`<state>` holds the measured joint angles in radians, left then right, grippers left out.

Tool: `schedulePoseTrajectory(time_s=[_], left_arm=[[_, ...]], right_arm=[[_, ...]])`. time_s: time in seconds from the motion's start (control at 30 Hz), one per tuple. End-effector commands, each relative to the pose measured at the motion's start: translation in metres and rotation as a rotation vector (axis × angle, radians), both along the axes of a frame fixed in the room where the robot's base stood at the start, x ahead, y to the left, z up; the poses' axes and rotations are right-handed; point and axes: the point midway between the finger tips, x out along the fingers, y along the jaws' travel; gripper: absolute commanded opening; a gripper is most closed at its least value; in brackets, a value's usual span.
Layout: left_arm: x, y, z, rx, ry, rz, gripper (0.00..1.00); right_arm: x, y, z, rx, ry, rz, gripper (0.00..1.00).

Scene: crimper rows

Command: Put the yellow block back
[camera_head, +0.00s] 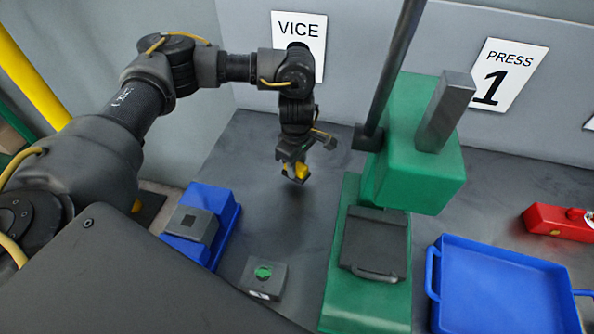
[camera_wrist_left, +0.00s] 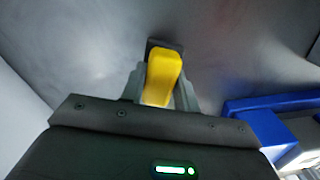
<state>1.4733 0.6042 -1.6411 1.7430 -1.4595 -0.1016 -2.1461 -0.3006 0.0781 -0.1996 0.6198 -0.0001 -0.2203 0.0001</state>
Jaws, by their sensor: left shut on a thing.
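My left gripper (camera_head: 296,176) is shut on the yellow block (camera_head: 302,170). It holds the block over the grey table, behind the blue holder and left of the green press. In the left wrist view the yellow block (camera_wrist_left: 163,78) sits between the two fingers, with a dark part at its far end. I cannot tell whether the block touches the table. My right gripper is not in the head view.
A blue holder (camera_head: 226,212) with a grey block (camera_head: 190,226) stands left. A grey box with a green button (camera_head: 263,272) is in front. The green press (camera_head: 415,175) stands right, then a blue tray (camera_head: 436,300) and a red object (camera_head: 556,222).

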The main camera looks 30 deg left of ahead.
Motion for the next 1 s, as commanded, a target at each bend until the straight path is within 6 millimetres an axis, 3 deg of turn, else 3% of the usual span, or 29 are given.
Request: schedulePoseTrajectory(time_s=[0.27, 0.7, 0.73, 0.87, 1.0], left_arm=[[0.000, 0.000, -0.028, -0.001, 0.003, 0.003, 0.09], [0.000, 0.000, -0.036, 0.000, 0.002, 0.001, 0.09], [0.000, 0.000, -0.035, 0.000, 0.002, 0.002, 0.35], [0.000, 0.000, -0.034, 0.000, 0.003, 0.002, 0.52], [-0.001, 0.000, -0.035, 0.000, 0.003, 0.002, 0.52]], right_arm=[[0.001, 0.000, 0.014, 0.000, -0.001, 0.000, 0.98], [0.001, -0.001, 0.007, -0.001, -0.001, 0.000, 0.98], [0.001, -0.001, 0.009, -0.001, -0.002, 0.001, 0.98], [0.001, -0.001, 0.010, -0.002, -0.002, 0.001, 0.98], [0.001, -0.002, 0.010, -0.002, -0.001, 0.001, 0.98]])
